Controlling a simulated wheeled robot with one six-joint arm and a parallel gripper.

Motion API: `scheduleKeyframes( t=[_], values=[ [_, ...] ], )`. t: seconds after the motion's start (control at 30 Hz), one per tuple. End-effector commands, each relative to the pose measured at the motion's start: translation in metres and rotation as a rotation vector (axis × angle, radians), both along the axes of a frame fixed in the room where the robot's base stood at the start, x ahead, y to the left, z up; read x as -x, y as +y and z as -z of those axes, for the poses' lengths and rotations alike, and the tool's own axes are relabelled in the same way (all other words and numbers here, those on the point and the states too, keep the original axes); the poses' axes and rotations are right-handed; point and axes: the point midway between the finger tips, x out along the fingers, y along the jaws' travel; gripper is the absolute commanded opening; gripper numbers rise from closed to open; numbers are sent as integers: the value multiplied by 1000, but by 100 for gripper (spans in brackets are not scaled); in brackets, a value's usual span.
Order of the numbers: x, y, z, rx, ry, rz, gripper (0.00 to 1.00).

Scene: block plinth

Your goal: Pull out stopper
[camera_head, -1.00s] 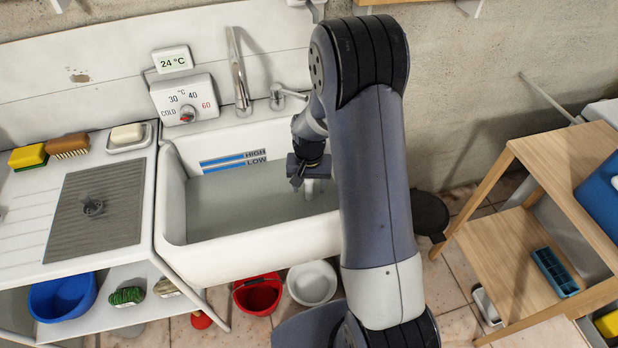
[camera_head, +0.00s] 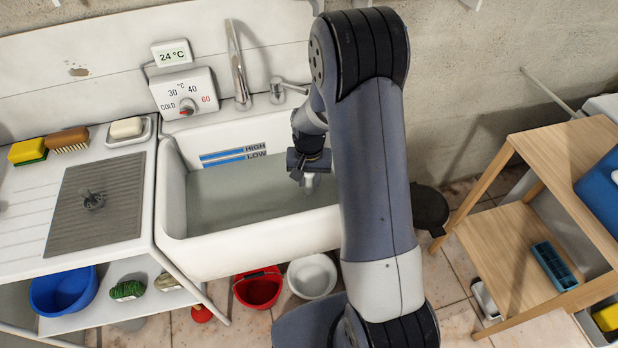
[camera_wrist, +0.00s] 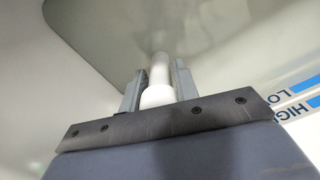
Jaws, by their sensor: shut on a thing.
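The white sink (camera_head: 245,240) holds greyish water (camera_head: 235,200), with its surface a little below the blue LOW band (camera_head: 246,155). My gripper (camera_head: 306,178) is over the right part of the sink. In the wrist view my gripper (camera_wrist: 158,88) is shut on a white, round-topped post, the stopper (camera_wrist: 158,97). The stopper lies between both fingers, and a narrower white length runs on beyond them toward the water. Its lower end and the drain cannot be made out. In the head view only a small pale part of the stopper (camera_head: 309,182) shows below the jaws.
A tap (camera_head: 238,70) and a temperature dial (camera_head: 187,105) stand behind the sink. A grey mat (camera_head: 95,225) lies on the left drainboard, near a soap dish (camera_head: 143,138). A red bucket (camera_head: 258,290) and white bowl (camera_head: 313,275) are below. A wooden shelf (camera_head: 510,265) stands right.

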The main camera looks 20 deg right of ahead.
Motion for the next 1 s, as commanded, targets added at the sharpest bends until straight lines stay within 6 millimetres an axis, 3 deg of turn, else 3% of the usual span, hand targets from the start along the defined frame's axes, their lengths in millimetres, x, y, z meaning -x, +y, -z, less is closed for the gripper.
scheduleKeyframes(
  t=[0.2,1.0],
  values=[
    [0,0,0,0,0,0,2],
    [0,0,-8,0,-1,0,2]
  ],
)
